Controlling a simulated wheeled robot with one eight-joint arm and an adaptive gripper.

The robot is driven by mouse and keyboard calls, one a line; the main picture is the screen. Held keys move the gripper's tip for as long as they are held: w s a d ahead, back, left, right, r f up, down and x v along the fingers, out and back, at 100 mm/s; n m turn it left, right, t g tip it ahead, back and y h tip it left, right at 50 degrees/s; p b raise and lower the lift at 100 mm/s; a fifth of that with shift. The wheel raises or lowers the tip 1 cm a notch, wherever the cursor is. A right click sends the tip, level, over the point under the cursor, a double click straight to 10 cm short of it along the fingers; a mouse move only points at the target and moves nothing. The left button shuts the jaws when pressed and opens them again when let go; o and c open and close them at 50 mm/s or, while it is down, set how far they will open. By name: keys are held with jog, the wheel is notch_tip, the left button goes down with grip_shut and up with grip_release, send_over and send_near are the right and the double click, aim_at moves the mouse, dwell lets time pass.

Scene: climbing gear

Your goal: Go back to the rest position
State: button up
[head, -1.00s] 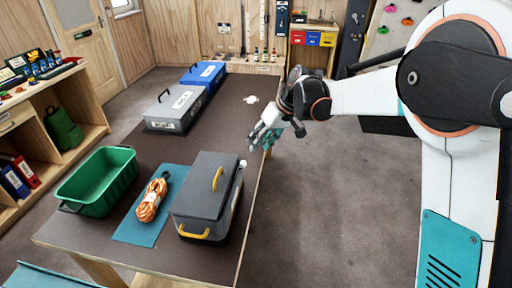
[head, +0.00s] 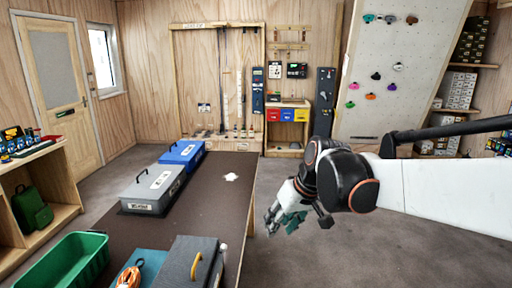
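My gripper (head: 283,218) hangs just off the right edge of the brown table (head: 205,210), pointing down and to the left. Its fingers are partly hidden by one another and small in the view, so I cannot tell whether they are open or shut. My arm reaches in from the right, over the floor.
On the table are a green bin (head: 66,262), coiled orange rope (head: 130,277), a dark case with a yellow handle (head: 185,262), a grey case (head: 150,192), a blue case (head: 183,153) and a small white item (head: 231,177). Floor right of the table (head: 340,255) is clear.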

jog(key=s+d+f+m+t+h, duration=0.1)
jog(key=s+d+m, duration=0.1)
jog(key=s+d, duration=0.5)
jog(key=s+d+f+m+t+h, duration=0.1)
jog(key=s+d, duration=0.5)
jog(key=s, duration=0.8)
jog(key=shift+s+d+f+m+t+h, duration=0.2)
jog(key=shift+d+f+m+t+h, duration=0.2)
jog(key=shift+m+t+h, duration=0.35)
dwell(1.2)
